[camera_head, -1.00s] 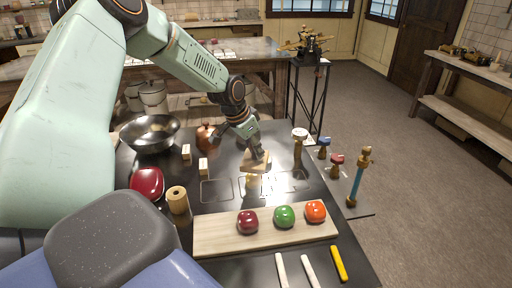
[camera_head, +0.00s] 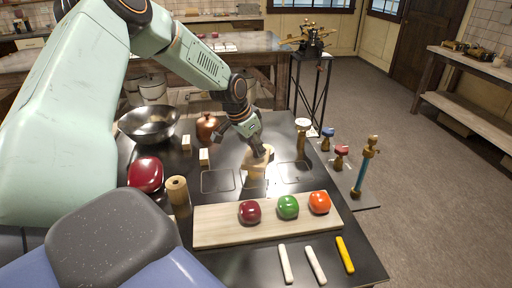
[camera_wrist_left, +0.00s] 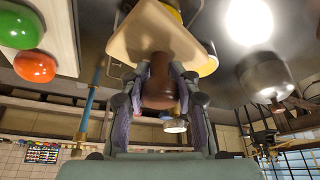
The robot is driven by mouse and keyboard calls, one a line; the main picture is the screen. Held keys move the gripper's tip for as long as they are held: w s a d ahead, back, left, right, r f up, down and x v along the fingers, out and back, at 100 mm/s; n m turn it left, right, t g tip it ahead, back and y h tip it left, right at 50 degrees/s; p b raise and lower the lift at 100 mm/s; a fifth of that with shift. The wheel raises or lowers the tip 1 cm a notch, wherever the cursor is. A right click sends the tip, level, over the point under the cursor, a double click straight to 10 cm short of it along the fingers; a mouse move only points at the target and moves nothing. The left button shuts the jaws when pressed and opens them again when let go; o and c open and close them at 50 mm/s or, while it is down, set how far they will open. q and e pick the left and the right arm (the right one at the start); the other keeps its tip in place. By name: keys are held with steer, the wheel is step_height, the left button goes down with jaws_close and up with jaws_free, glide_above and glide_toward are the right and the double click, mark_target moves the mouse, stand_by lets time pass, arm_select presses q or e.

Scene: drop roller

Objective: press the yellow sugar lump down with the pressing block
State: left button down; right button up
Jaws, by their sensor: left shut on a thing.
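My left gripper (camera_head: 252,141) is shut on the brown handle (camera_wrist_left: 160,80) of the pressing block. The block's pale wooden plate (camera_wrist_left: 150,36) faces away from the fingers in the left wrist view. In the head view the pressing block (camera_head: 262,157) is low over the dark table, directly above the pale yellow sugar lump (camera_head: 254,177). The two look touching or nearly so; the block hides the lump's top. Bits of yellow show past the plate's edge in the left wrist view (camera_wrist_left: 208,67). My right gripper is not in view.
A wooden board (camera_head: 220,228) with red, green and orange lumps lies in front. Outlined squares (camera_head: 218,181) mark the table around the block. A metal bowl (camera_head: 150,125), a copper pot (camera_head: 207,128) and small wooden blocks (camera_head: 204,157) stand left and behind; a wooden post (camera_head: 302,136) stands right.

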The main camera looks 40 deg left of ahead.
arm_select(q)
steer(key=shift+s+d, duration=0.1)
steer(key=shift+d, duration=0.2)
steer(key=shift+w+a+f+b, duration=0.2)
steer(key=shift+a+f+b, duration=0.15)
steer(key=shift+f, duration=0.25)
steer(key=shift+s+d, duration=0.15)
steer(key=shift+d, duration=0.1)
steer(key=shift+a, duration=0.1)
steer(key=shift+a+f, duration=0.1)
steer(key=shift+f, duration=0.05)
